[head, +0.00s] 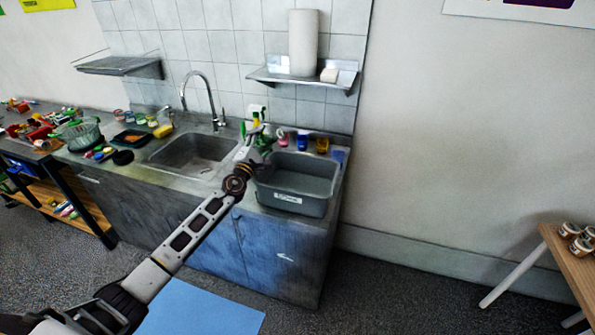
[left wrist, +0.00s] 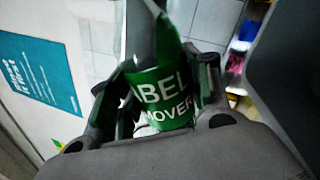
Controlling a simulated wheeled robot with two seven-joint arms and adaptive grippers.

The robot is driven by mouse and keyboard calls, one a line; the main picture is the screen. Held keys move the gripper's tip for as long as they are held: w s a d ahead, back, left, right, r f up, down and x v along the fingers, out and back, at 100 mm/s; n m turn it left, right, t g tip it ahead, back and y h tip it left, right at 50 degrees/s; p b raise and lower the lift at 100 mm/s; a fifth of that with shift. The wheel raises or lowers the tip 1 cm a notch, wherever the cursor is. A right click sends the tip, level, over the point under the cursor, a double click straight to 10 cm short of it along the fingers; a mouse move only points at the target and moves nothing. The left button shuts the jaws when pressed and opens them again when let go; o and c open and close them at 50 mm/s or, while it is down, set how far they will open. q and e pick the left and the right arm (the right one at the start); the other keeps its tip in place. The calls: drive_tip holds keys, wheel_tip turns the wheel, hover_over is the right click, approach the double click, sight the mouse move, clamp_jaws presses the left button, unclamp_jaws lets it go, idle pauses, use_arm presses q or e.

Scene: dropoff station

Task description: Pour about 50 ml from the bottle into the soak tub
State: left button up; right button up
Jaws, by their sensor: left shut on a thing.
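My left gripper (left wrist: 165,88) is shut on a bottle (left wrist: 165,112) with a green label reading "...BEL ...MOVER" and a grey upper part. The bottle looks tilted in the left wrist view. In the head view my left arm reaches to the counter at the left side of the soak tub (head: 292,203), a grey rectangular basin with a white label on its front. The gripper and the held bottle are small and partly hidden there. I cannot tell whether liquid is flowing or how full the tub is. My right gripper is not in view.
A sink (head: 196,153) with a tall tap is left of the tub. A spray bottle (head: 256,114) and small coloured containers (head: 302,141) stand behind the tub. A shelf (head: 305,78) with a paper roll hangs above. The counter's left part is cluttered.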

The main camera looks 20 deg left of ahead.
use_arm(q)
drive_tip(key=shift+r, duration=0.15)
drive_tip(key=shift+d+f+n+y, duration=0.2)
drive_tip(key=shift+f+n+y, duration=0.15)
drive_tip(key=shift+n, duration=0.35)
drive_tip(key=shift+d, duration=0.1)
idle(0.9)
drive_tip(key=shift+f, duration=0.15)
idle(0.3)
